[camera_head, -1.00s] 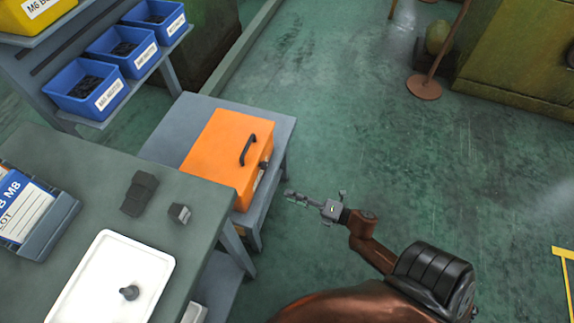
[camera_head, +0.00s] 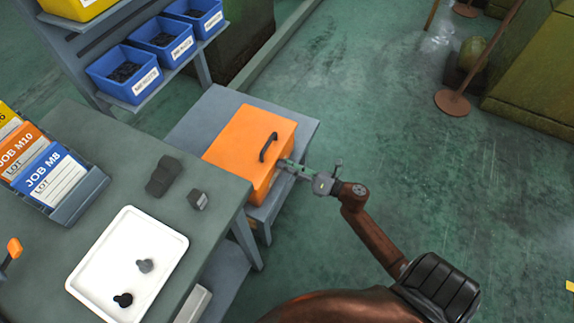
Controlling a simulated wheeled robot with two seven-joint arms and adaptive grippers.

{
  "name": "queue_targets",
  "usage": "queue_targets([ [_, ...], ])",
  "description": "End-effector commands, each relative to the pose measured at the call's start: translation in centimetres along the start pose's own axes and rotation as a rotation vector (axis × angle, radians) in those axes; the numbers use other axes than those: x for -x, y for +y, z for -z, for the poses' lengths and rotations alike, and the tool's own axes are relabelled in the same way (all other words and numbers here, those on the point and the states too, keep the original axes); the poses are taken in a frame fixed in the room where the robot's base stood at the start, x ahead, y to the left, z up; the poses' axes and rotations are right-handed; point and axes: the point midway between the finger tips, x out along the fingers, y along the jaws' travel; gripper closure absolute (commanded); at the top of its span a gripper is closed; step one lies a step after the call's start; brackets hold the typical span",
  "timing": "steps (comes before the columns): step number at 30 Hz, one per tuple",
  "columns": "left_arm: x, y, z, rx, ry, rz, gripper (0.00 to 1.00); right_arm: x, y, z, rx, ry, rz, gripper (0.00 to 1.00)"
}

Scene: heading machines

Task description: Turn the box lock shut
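The orange box (camera_head: 240,142) with a dark handle (camera_head: 268,147) on its lid sits closed on a small grey-blue table. Its lock is on the right-hand front face, mostly hidden behind my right gripper and too small to make out. My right gripper (camera_head: 288,167) is at that front face, its fingertips at or very near the box. Whether its fingers are open or shut on something is too small to tell. My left gripper is not in view.
The small table (camera_head: 212,106) stands beside a green workbench (camera_head: 105,150). On the bench are a white tray (camera_head: 150,225) with two dark parts, dark blocks (camera_head: 164,175) and a job card holder (camera_head: 82,198). Blue bins (camera_head: 125,75) are on a rack behind.

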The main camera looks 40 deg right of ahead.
Motion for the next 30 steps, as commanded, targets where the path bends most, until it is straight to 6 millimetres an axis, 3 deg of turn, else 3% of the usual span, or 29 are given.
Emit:
queue_targets([
  [6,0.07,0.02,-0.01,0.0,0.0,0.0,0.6,-0.03,0.01,-0.02,-0.001,0.0,0.001,0.6],
  [24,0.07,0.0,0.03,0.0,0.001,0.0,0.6,0.03,-0.03,-0.04,-0.001,-0.001,0.001,1.0],
  [30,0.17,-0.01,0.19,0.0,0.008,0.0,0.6,0.04,0.01,-0.09,-0.011,-0.001,0.002,1.0],
])
